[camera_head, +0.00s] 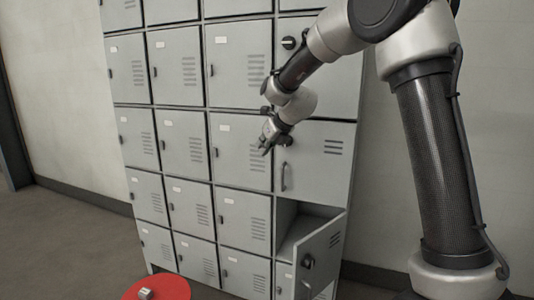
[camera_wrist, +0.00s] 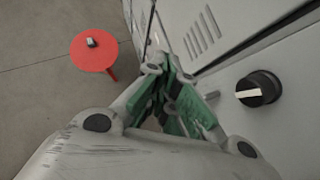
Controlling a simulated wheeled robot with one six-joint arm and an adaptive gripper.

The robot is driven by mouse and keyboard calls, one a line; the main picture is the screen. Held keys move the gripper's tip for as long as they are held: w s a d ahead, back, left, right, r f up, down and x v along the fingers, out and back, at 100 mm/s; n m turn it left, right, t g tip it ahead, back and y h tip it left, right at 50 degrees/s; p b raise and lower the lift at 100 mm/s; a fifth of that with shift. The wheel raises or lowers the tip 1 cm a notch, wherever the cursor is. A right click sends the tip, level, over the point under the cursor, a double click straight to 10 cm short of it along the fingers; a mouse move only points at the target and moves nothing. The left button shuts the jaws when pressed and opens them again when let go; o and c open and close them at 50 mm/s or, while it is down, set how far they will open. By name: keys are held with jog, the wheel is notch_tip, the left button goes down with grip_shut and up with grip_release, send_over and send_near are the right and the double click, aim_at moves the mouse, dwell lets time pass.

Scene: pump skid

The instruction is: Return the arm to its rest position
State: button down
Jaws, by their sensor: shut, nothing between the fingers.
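My arm (camera_head: 425,150) reaches from the upper right toward the grey lockers. My gripper (camera_head: 265,150) is in front of the locker fronts, left of the middle right door with the vertical handle (camera_head: 283,177). It is shut and empty. In the wrist view my gripper (camera_wrist: 158,62) shows its green-padded fingers close to a grey locker front (camera_wrist: 215,85). A black knob with a pale pointer (camera_wrist: 258,89) is to the right of the fingers, apart from them.
A lower right locker door (camera_head: 320,252) stands open, swung outward below my gripper. Its compartment (camera_head: 298,228) looks empty where visible. A red round table (camera_head: 170,290) with a small grey object (camera_head: 145,294) stands in front. Floor to the left is clear.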

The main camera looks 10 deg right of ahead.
jog(key=s+d+f+n+g+h, duration=0.1)
jog(key=s+d+f+n+g, duration=0.1)
jog(key=s+n, duration=0.55)
jog(key=s+d+f+n+g, duration=0.1)
jog(key=s+f+n+g, duration=0.3)
jog(key=n, duration=0.6)
jog(key=s+d+r+n+h, duration=0.1)
jog(key=s+d+n, duration=0.3)
jog(key=s, duration=0.7)
jog(key=s+d+r+n+t+h, duration=0.1)
jog(key=s+d+r+n, duration=0.3)
jog(key=s+d, duration=0.3)
jog(key=s+d+r+n+t+h, duration=0.1)
jog(key=s+d+n, duration=0.4)
jog(key=s, duration=1)
jog(key=shift+d+r, duration=0.55)
jog(key=shift+r, duration=0.2)
